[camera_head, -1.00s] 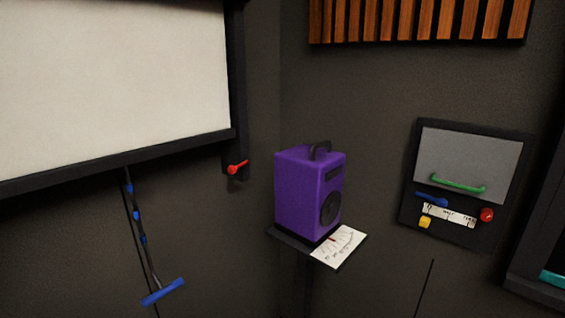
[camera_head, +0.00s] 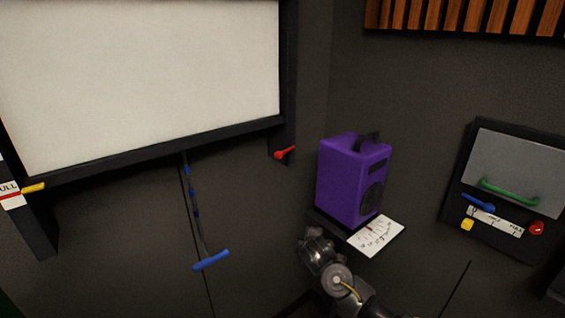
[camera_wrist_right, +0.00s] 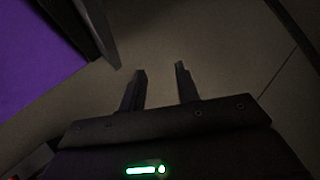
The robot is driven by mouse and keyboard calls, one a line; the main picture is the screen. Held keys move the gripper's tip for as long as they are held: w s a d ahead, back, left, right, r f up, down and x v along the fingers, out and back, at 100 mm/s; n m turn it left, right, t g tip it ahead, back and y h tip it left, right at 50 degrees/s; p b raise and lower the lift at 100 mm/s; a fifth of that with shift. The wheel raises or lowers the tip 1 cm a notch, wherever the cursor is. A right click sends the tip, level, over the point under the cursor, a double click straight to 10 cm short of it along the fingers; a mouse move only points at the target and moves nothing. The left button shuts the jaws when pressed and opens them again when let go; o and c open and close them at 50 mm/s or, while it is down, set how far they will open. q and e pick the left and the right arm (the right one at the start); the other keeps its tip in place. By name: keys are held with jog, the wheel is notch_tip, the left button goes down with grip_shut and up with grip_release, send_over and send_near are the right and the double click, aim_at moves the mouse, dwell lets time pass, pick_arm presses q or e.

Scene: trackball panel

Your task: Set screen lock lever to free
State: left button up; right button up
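A red lever (camera_head: 285,153) is on the right post of the projection screen (camera_head: 150,75), angled slightly up to the right. A yellow lever (camera_head: 34,188) is on the screen's left post, beside a label ending in "ULL" (camera_head: 10,194). I cannot read which is the lock lever. A blue T-handle (camera_head: 211,260) hangs on a cord below the screen. My right gripper (camera_wrist_right: 160,72) is open and empty in the right wrist view, with bare wall beyond its fingers. My right arm shows low in the head view, below the purple speaker. My left gripper is not in view.
A purple speaker (camera_head: 345,182) stands on a small shelf beside a white dial card (camera_head: 377,236). A wall panel at right has a green handle (camera_head: 509,192), a blue lever (camera_head: 478,203), a red knob (camera_head: 536,228) and a yellow knob (camera_head: 467,225).

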jog(key=w+a+r+n+t+p, duration=0.1)
jog(key=a+r+n, duration=0.1)
jog(key=r, duration=0.7)
jog(key=a+r+n+t, duration=0.1)
jog(key=a+r, duration=0.2)
jog(key=r, duration=0.7)
jog(key=n+t+p, duration=0.2)
jog(key=n, duration=0.1)
send_near(284, 151)
jog(key=shift+y, duration=0.3)
jog(key=p+x, duration=0.2)
jog(key=x, duration=0.6)
jog(key=shift+w+f+p, duration=0.15)
jog(key=shift+f+p, duration=0.05)
jog(key=shift+p, duration=0.2)
jog(key=shift+x, duration=0.9)
jog(key=shift+d+f, duration=0.1)
jog(key=shift+f, duration=0.05)
jog(key=shift+c, duration=0.3)
grip_shut()
